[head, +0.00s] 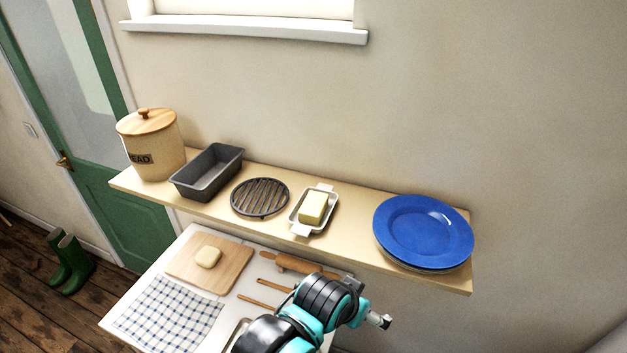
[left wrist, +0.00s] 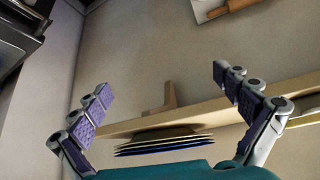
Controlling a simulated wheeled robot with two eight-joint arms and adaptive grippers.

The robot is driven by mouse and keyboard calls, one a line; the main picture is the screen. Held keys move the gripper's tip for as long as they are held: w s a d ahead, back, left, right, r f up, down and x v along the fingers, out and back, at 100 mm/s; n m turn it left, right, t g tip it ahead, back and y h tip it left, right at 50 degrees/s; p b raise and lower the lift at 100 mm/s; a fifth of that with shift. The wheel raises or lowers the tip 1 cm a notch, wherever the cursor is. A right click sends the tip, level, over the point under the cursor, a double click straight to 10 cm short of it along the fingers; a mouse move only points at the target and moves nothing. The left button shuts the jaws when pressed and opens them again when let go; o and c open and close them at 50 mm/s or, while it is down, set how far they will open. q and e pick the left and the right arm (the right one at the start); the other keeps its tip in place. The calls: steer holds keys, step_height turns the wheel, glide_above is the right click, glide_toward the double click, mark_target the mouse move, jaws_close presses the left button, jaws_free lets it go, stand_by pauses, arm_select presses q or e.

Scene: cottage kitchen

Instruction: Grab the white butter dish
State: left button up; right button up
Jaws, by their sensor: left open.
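The white butter dish (head: 300,229) sits on the wooden wall shelf, with a handle tab at each end and a block of yellow butter (head: 313,207) in it. It stands between the round rack and the blue plates. My left gripper (left wrist: 163,85) is open and empty in the left wrist view, its fingers spread wide. In the head view my left arm reaches in at the bottom, in front of and below the shelf, apart from the dish; its fingers hardly show. I cannot make out the dish for sure in the left wrist view. My right gripper is not in view.
The shelf (head: 350,223) also holds a bread bin (head: 155,155), a grey loaf tin (head: 207,172), a round rack (head: 260,197) and blue plates (head: 423,231). Below are a rolling pin (head: 292,263), a board (head: 232,270) and a checked cloth (head: 168,313). Bare shelf lies between dish and plates.

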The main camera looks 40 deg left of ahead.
arm_select(q)
step_height(320, 180, up, 8)
steer(key=w+a+f+p, duration=0.1)
steer(key=w+a+p, duration=0.1)
steer(key=p, duration=0.2)
steer(key=n+g+y+p, duration=0.1)
steer(key=n+g, duration=0.2)
glide_toward(313, 204)
steer(key=x, duration=0.2)
steer(key=shift+w+a+f, duration=0.1)
steer(key=shift+a+f, duration=0.15)
steer(key=shift+f, duration=0.1)
steer(key=x, duration=0.7)
steer(key=shift+w+d+f+p, duration=0.1)
steer(key=shift+w+p, duration=0.05)
steer(key=shift+p, duration=0.2)
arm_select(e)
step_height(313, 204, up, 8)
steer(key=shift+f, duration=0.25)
arm_select(q)
steer(key=c, duration=1.2)
